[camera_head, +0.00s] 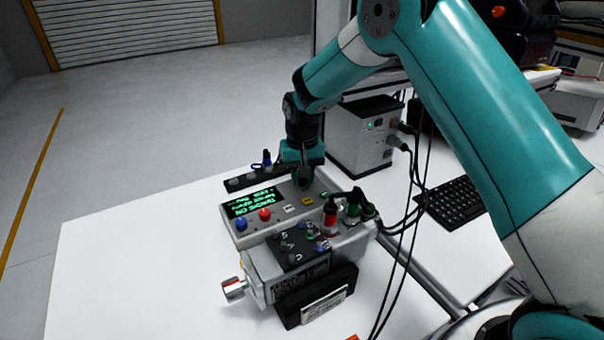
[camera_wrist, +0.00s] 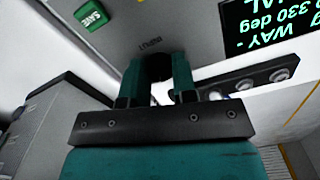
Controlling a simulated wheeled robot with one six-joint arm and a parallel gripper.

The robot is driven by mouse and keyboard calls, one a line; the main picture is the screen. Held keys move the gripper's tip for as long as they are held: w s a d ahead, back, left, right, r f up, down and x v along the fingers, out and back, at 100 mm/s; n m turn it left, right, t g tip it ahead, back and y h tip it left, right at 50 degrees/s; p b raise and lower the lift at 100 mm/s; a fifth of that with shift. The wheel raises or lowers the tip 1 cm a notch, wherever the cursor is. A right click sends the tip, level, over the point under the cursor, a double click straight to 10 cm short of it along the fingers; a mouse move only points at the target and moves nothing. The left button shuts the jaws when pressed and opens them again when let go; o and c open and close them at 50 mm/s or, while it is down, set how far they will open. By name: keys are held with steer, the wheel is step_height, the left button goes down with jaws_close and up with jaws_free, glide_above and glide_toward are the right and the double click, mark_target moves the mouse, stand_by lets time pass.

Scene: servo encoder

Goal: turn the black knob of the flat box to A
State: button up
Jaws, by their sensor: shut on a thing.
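The flat box (camera_head: 275,228) is a light grey panel lying on the white table, with a display of green text, coloured buttons and small keys. My gripper (camera_head: 303,184) points down at its far right part and hides the knob there. In the wrist view my gripper (camera_wrist: 156,66) has its two teal fingers shut on the black knob (camera_wrist: 157,68), of which only a dark part shows between them. The display (camera_wrist: 268,22) shows "330 deg" upside down, cut by the frame edge.
A grey motor unit (camera_head: 262,271) with a shaft, black plate and red and green connectors stands in front of the flat box. A black bar (camera_head: 243,181) lies behind it. A grey case (camera_head: 358,143), cables and a keyboard (camera_head: 458,205) are right. The table's left is clear.

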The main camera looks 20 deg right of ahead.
steer(key=n, duration=0.5)
steer(key=shift+r+p, duration=0.1)
steer(key=shift+p, duration=0.2)
steer(key=shift+w+n, duration=0.1)
steer(key=shift+n, duration=0.2)
steer(key=o, duration=0.9)
steer(key=shift+o, duration=0.2)
step_height(320, 180, up, 17)
steer(key=b, duration=0.1)
steer(key=shift+r, duration=0.2)
steer(key=s+a+n+y, duration=0.1)
steer(key=s+a+y, duration=0.1)
steer(key=s, duration=1.5)
steer(key=s+a+n+y, duration=0.1)
steer(key=s+a+y, duration=0.1)
steer(key=s, duration=1.5)
steer(key=shift+s+a+r, duration=0.2)
steer(key=shift+a+r, duration=0.15)
steer(key=shift+a, duration=0.05)
